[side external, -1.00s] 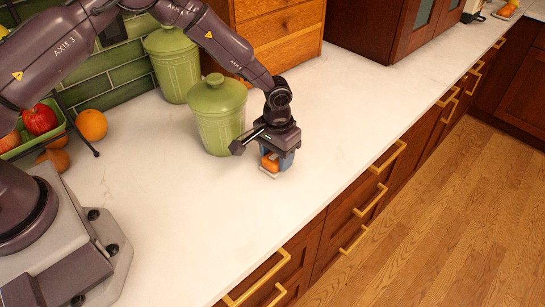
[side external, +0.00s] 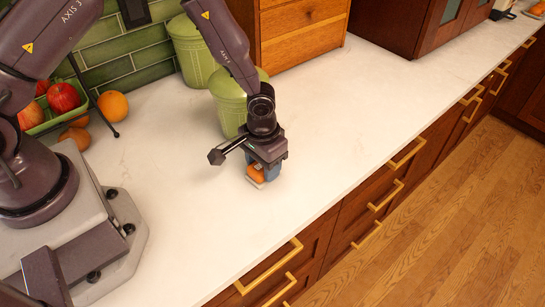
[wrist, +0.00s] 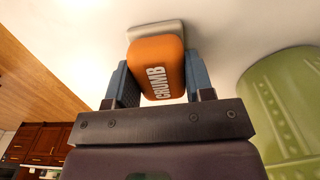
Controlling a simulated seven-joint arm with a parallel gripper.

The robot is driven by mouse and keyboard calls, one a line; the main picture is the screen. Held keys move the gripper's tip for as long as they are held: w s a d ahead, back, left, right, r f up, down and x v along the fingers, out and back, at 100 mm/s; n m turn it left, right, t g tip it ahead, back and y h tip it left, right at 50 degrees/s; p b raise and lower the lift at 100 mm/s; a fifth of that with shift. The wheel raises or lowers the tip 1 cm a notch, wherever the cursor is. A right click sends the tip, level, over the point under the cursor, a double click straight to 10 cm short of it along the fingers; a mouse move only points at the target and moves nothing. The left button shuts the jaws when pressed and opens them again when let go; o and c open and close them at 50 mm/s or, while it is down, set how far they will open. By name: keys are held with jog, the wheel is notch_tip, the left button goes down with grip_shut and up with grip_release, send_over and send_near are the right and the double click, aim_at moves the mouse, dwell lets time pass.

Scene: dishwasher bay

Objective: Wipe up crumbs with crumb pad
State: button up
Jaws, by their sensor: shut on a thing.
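The crumb pad (wrist: 162,68) has an orange body with the word CRUMB on it and a pale base. In the wrist view my gripper (wrist: 158,85) is shut on it, with a blue-grey finger on each side. In the side view the pad (side external: 255,173) is low at the white countertop (side external: 185,215), and my gripper (side external: 264,172) is above and around it. The pale base appears to touch the counter. I cannot make out any crumbs in these frames.
A green lidded canister (side external: 229,103) stands just behind my gripper, with another (side external: 192,50) farther back. A wooden drawer box (side external: 300,30) is at the back. Oranges and a fruit rack (side external: 50,120) are at left. The counter's front edge drops to drawers with brass handles (side external: 270,268).

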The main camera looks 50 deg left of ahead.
jog(key=shift+s, duration=0.6)
jog(key=shift+w+r, duration=0.1)
jog(key=shift+r, duration=4)
